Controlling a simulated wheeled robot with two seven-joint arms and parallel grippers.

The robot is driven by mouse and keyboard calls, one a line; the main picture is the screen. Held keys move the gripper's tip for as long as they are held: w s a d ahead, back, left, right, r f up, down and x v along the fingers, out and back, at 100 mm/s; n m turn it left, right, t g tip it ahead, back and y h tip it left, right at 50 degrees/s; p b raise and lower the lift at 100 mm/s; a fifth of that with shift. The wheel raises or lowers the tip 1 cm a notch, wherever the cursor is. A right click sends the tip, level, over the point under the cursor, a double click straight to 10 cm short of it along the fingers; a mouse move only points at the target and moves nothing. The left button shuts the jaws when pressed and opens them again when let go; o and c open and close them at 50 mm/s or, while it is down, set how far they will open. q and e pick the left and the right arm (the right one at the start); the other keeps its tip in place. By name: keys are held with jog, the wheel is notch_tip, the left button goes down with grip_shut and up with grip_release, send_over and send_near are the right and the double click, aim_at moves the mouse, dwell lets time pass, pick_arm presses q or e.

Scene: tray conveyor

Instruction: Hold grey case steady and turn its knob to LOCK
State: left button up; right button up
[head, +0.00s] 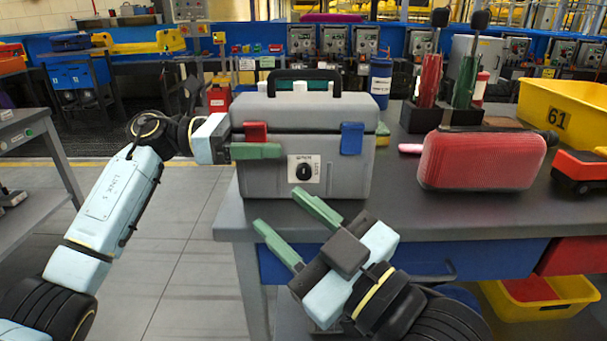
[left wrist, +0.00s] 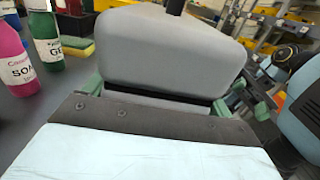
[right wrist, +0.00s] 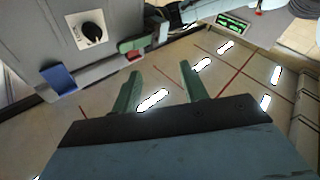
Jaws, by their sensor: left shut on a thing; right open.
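The grey case (head: 340,185) stands upright at the table's left front corner, with a black handle on its lid. Its black knob (head: 303,172) sits on a white plate on the front face, also seen in the right wrist view (right wrist: 92,32). The lettering and knob pointer are too small to read surely. My left gripper (head: 250,150) is shut on the case's left side, one green finger across the front, left of the knob. My right gripper (head: 280,208) is open and empty, below and in front of the case, apart from the knob.
A red latch (head: 256,132) and a blue latch (head: 351,138) sit on the case front. On the table (head: 400,210), right of the case, are a red rounded case (head: 482,160), a blue bottle (head: 381,80) and a yellow bin (head: 560,105). Floor is clear at left.

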jog(key=s+a+r+n+g+y, duration=0.25)
jog(key=s+a+n+g, duration=0.2)
jog(key=a+n, duration=0.35)
jog(key=n+t+h, duration=0.4)
jog(key=n+h, duration=0.9)
jog(key=h, duration=0.4)
send_near(304, 174)
jog(key=x, duration=0.7)
jog(key=shift+w+f, duration=0.15)
jog(key=shift+w, duration=0.2)
grip_shut()
